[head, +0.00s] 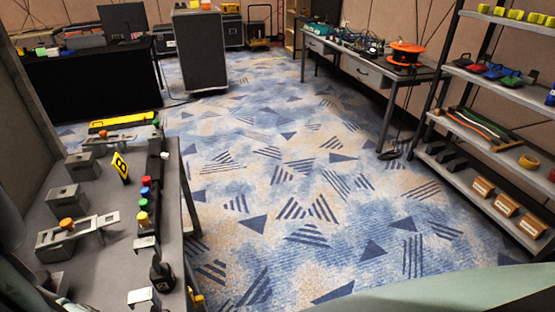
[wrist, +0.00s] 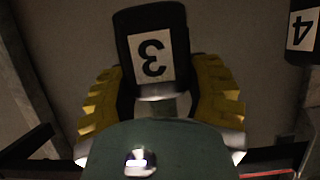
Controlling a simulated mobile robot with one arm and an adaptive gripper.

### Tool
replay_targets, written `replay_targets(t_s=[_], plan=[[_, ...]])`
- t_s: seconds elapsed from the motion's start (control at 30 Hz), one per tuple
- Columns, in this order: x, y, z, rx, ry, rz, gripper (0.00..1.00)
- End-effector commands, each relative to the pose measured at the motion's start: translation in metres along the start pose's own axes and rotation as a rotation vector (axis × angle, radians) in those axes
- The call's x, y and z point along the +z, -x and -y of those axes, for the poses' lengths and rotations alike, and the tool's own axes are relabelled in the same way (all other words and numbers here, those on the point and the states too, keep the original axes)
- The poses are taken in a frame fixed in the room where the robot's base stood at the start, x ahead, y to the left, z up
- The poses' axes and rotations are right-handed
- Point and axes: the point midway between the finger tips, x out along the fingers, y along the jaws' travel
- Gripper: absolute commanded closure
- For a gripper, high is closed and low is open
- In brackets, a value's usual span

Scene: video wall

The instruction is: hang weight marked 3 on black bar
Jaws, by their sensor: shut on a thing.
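The weight marked 3 (wrist: 152,20) is a dark block with a white label, seen in the wrist view; its digit appears upside down. My gripper (wrist: 158,78) has yellow ribbed fingers on both sides of the lower part of this weight and is shut on it. A weight marked 4 (wrist: 303,50) shows at the right edge of the wrist view, apart from my gripper. I cannot tell for sure which thing is the black bar.
Shelves (head: 465,75) stand at the right, another table (head: 365,65) at the back. The patterned carpet (head: 270,170) between is clear.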

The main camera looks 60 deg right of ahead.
Motion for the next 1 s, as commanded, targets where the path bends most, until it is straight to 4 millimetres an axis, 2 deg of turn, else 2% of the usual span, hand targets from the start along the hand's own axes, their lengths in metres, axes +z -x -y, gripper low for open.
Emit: replay_targets(t_s=[0.13,0.17,0.47,0.77,1.0], plan=[[-0.004,0.001,-0.002,0.005,0.0,-0.01,0.9],[-0.004,0.001,-0.002,0.005,0.0,-0.01,0.42],[-0.002,0.001,-0.001,0.003,-0.001,-0.004,0.11],[0.001,0.002,-0.001,0.004,0.0,0.001,0.1],[0.001,0.022,-0.003,0.009,-0.003,-0.002,0.1]])
